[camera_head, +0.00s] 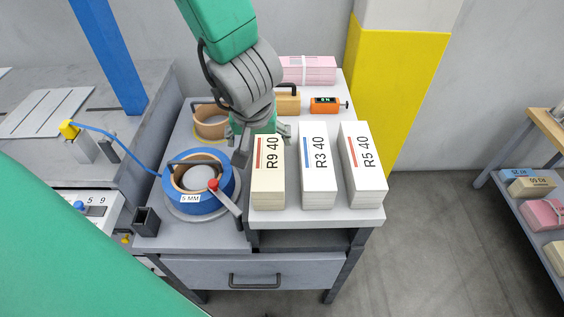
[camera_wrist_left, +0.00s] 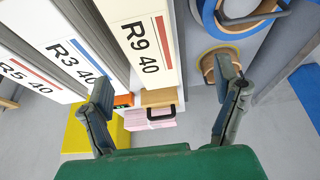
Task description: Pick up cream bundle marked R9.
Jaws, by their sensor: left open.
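The cream bundle marked R9 40 (camera_head: 268,184) stands on the grey table, leftmost of three bundles, with a red stripe on its top. It also shows in the left wrist view (camera_wrist_left: 143,40), top centre. My left gripper (camera_head: 258,134) is above the table at the far end of the R9 bundle. In the left wrist view its two fingers (camera_wrist_left: 168,92) are spread wide and nothing is between them in its grasp. The white bundle marked R3 40 (camera_head: 318,182) and the bundle marked R5 40 (camera_head: 364,172) stand to the right. My right gripper is not in view.
A blue strap reel (camera_head: 225,192) with a red-knobbed lever sits left of R9. Behind are a tan roll (camera_head: 209,119), a wooden block with a black handle (camera_head: 289,103), an orange device (camera_head: 325,105) and pink bundles (camera_head: 312,69). A yellow column (camera_head: 396,90) stands behind right.

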